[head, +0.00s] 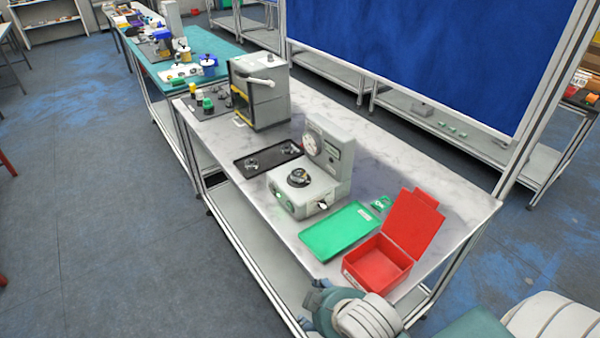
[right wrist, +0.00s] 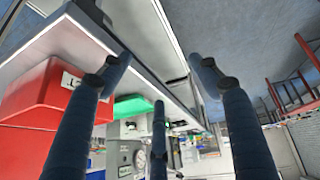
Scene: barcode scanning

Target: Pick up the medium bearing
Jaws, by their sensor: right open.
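Bearing-like metal rings show in the head view: one (head: 252,165) at the left of the black tray (head: 268,168), a smaller one (head: 290,150) at its right, and one (head: 299,177) on top of the grey gauge device (head: 318,198). I cannot tell for sure which is the medium bearing. My right gripper (head: 322,302) is at the near end of the table, in front of the red box and far from the rings. In the right wrist view its dark fingers (right wrist: 160,80) are spread, with nothing between them. My left gripper is not in view.
An open red box (head: 378,262) and a green tray (head: 338,232) lie between my right gripper and the device. A grey oven-like machine (head: 262,92) stands behind the black tray. A blue panel (head: 430,50) rises beyond the table (head: 440,185).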

